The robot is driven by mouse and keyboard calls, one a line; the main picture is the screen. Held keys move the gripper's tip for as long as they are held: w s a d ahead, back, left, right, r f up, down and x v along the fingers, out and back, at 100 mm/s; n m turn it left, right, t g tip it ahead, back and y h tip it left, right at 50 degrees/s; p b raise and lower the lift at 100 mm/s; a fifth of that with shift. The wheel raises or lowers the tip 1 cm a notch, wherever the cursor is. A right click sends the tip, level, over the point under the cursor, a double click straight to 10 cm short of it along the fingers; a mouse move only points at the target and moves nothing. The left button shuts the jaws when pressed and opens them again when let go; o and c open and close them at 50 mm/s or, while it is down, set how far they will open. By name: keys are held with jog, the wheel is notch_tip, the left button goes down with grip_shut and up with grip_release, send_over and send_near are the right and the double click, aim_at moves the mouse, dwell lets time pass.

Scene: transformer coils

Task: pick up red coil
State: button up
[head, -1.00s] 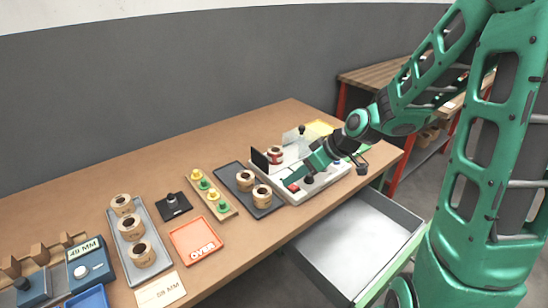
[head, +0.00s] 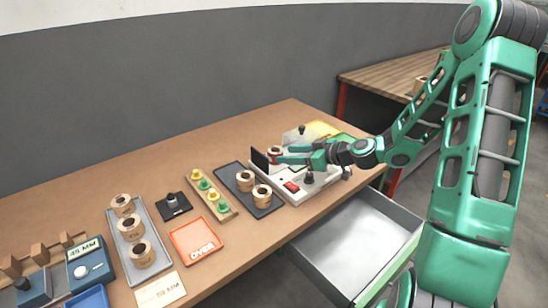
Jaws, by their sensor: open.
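The red coil (head: 274,153), a ring with a red band and pale top, stands on the light grey fixture (head: 293,197) at the right part of the table. It is beside a dark upright plate (head: 259,160). My gripper (head: 285,154) points left, with its green fingers at the right side of the coil. The fingers partly cover the coil. The jaws are open; I cannot tell whether they touch the coil.
A peg strip (head: 229,213), orange OVER tray (head: 195,240) and grey coil tray (head: 161,265) lie farther left. An open drawer (head: 362,245) juts out below the table.

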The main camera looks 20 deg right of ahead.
aim_at(279, 153)
jog(key=shift+x, duration=3.35)
jog(key=shift+w+r, duration=0.1)
jog(key=shift+r, duration=0.15)
jog(key=c, duration=0.8)
